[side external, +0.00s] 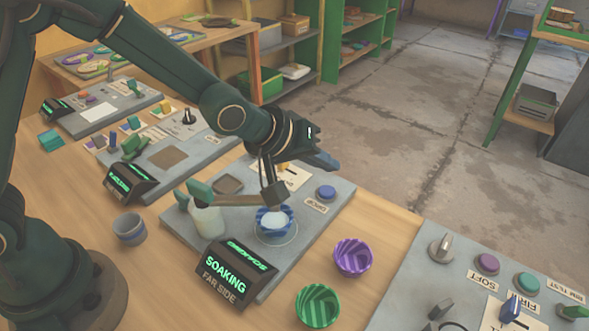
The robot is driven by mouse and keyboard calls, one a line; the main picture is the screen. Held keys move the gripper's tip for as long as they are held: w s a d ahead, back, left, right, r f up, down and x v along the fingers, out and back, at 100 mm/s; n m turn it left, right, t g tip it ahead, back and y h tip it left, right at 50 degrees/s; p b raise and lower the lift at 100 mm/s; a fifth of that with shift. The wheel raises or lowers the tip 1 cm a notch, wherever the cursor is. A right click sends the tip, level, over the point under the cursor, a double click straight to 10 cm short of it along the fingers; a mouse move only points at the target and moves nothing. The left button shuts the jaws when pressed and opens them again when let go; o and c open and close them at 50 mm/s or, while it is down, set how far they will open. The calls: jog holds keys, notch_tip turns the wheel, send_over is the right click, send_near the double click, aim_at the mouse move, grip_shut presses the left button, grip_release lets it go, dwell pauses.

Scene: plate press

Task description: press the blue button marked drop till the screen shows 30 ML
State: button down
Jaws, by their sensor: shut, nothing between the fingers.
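The blue button (326,191) sits on the right part of a grey plate (330,215), with a label reading DROP (316,206) beside it. The black screen (232,272) at the plate's front shows SOAKING in green, with FAR SIDE on the face below it; I see no ML figure. My gripper (328,162) is shut and empty, above and behind the blue button in the picture, apart from it. A blue ridged cup (275,228) with pale contents stands under a dark block on an arm (234,199) on the same plate.
A pale bottle (207,220) stands on the plate's left. A purple bowl (352,257), a green bowl (318,306) and a grey cup (130,229) stand on the wooden table. Another plate with knobs and buttons (400,296) lies at right; more panels lie behind left.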

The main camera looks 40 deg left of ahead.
jog(key=shift+r, duration=0.95)
jog(key=shift+w+a+r, duration=0.1)
jog(key=shift+a+r, duration=0.05)
jog(key=s+a+r+t+y, duration=0.2)
jog(key=s+a+r, duration=0.3)
jog(key=a+r, duration=0.55)
jog(key=s+a+f+m+g, duration=0.1)
jog(key=s+f+m+g, duration=0.1)
jog(key=s, duration=0.7)
jog(key=s+a+f+m+g, duration=0.1)
jog(key=s+f+m+g, duration=0.2)
jog(key=s, duration=0.6)
jog(key=shift+y, duration=0.4)
